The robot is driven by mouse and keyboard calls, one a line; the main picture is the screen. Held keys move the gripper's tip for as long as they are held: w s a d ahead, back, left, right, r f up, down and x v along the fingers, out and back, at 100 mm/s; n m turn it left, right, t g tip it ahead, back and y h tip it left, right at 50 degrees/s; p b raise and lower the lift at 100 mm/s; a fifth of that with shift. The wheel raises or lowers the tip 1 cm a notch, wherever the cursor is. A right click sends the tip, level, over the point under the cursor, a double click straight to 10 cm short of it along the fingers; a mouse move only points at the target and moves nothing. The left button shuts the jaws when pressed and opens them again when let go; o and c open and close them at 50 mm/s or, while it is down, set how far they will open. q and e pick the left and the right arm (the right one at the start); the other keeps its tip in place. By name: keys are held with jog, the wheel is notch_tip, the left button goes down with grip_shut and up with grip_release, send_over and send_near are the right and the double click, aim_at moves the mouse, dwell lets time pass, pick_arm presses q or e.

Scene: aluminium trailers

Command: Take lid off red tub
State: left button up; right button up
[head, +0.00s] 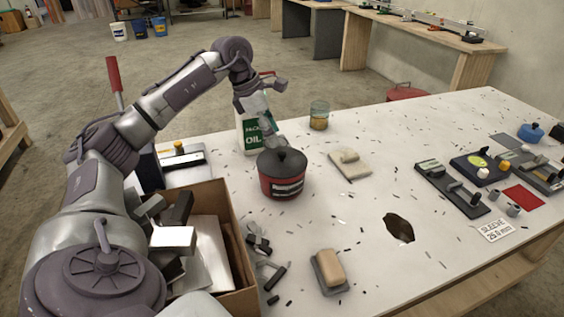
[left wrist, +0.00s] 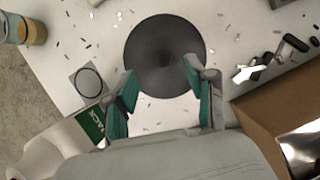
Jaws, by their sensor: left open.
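In the left wrist view the lid (left wrist: 165,85) shows from above as a dark disc and hides the tub body. My left gripper (head: 272,138) is open just above the lid, pointing down. In the left wrist view its two teal-padded fingers (left wrist: 160,72) are spread over the near part of the lid, with nothing held between them. My right gripper is not in view.
A white oil bottle (head: 250,138) with a green label stands close behind the gripper. A cardboard box (head: 236,230) of metal parts is left of the tub. Small scraps litter the table.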

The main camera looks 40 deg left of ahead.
aim_at(281, 152)
pick_arm(q)
jog(key=shift+p+x, duration=0.35)
jog(key=shift+x, duration=2.7)
jog(key=shift+s, duration=0.2)
jog(key=c, duration=1)
jog(key=shift+c, duration=0.2)
